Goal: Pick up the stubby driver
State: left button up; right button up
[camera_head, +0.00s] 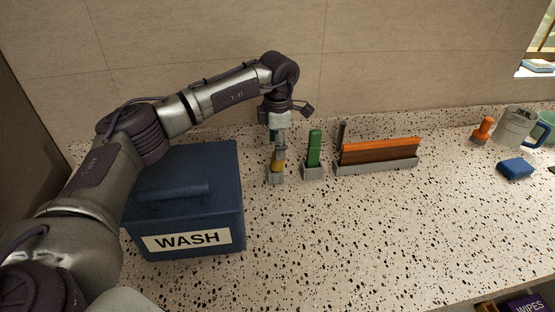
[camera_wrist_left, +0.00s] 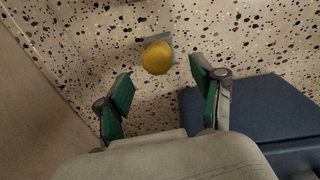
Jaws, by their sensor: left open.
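A yellow-handled tool (camera_head: 275,164), which I take to be the stubby driver, stands upright in a small grey holder (camera_head: 275,179) beside the blue box. In the left wrist view its rounded yellow end (camera_wrist_left: 157,58) faces the camera, and its lower part is hidden. My left gripper (camera_head: 278,146) points down just above it and partly covers it in the head view. In the left wrist view the green-padded fingers of this gripper (camera_wrist_left: 161,74) are apart, with the yellow end near the gap between their tips. I cannot tell whether they touch it. My right gripper is not in view.
A blue WASH box (camera_head: 225,210) stands close left of the holder. A green-handled tool (camera_head: 314,147) and a grey rack with an orange-brown piece (camera_head: 382,150) stand to the right. An orange object (camera_head: 483,129), metal mug (camera_head: 516,123) and blue block (camera_head: 515,169) are farther right. The front counter is clear.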

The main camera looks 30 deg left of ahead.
aim_at(276, 166)
pick_arm(q)
jog(key=shift+f, duration=0.9)
jog(key=f, duration=0.1)
jog(key=f+p, duration=0.1)
jog(key=f, duration=0.1)
jog(key=f+p, duration=0.1)
jog(key=shift+w+f, duration=0.3)
jog(key=shift+f, duration=0.1)
jog(key=shift+a+f, duration=0.1)
jog(key=shift+f, duration=0.15)
jog(key=c, duration=0.4)
grip_shut()
